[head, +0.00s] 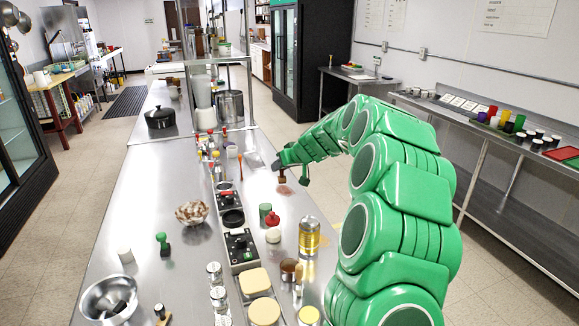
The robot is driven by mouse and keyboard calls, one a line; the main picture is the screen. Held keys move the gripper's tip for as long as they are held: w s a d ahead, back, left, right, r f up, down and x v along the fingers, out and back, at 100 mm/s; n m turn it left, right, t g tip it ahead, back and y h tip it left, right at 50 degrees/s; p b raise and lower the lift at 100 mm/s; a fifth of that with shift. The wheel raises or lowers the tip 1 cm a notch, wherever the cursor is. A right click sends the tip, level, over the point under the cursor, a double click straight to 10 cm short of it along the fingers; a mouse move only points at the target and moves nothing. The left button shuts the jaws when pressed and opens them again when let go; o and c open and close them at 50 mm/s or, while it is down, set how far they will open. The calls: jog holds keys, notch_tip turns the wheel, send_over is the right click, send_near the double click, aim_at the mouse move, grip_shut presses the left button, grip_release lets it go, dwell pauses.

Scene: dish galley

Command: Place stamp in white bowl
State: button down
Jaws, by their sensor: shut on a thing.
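My gripper (284,164) is at the far right part of the steel counter, jaws pointing down. It is shut on a small dark reddish-brown thing (282,179), held just above the counter with a reddish reflection under it. It may be the stamp, but it is too small to be sure. A green-handled thing (163,241) shaped like a stamp stands upright at the left of the counter. A bowl (192,212), whitish with brown patches, sits on the counter left of the middle row. It is the palest bowl in view, and my gripper is beyond it to the right.
A steel bowl (109,299) holding dark things stands at the near left, by a small white cup (125,255). A row of black burners (240,246), jars and yellow-lidded pots runs down the middle. A glass jar of yellow liquid (309,236) stands near my arm. Counter left of the patterned bowl is clear.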

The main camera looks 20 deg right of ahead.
jog(key=w+a+m+g+h, duration=0.1)
jog(key=w+a+m+g, duration=0.1)
jog(key=a+m, duration=0.1)
jog(key=m+g+y, duration=0.1)
jog(key=m+y, duration=0.1)
jog(key=m, duration=1.4)
send_over(198, 204)
jog(key=s, duration=0.5)
notch_tip(198, 204, down, 5)
jog(key=shift+w+f, duration=0.2)
jog(key=shift+f, duration=4.75)
jog(key=c, duration=0.8)
grip_release()
jog(key=shift+r, duration=0.15)
